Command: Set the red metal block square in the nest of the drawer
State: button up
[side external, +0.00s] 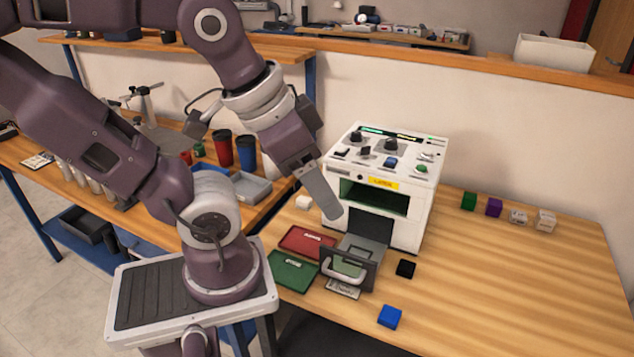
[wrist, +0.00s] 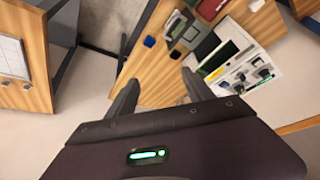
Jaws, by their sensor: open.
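I cannot make out a red metal block for certain in either view. The drawer (side external: 372,244) of the white laser marker is pulled out, with its handle toward the front; it also shows in the wrist view (wrist: 183,24). I see no block on the grey part of its bed, but the front panel hides some of the nest. My gripper (side external: 330,212) is in the air in front of the machine, above and behind the trays. In the wrist view my gripper (wrist: 160,88) is open, its fingers wide apart with nothing between them.
The laser marker (side external: 420,180) stands behind the drawer. A red tray (side external: 305,240) and a green tray (side external: 292,271) lie left of it. A black block (side external: 405,268) and a blue block (side external: 389,316) sit right. Several blocks stand farther right. The right front table is clear.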

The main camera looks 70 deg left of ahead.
jog(key=shift+d+r, duration=0.25)
jog(key=shift+d, duration=0.05)
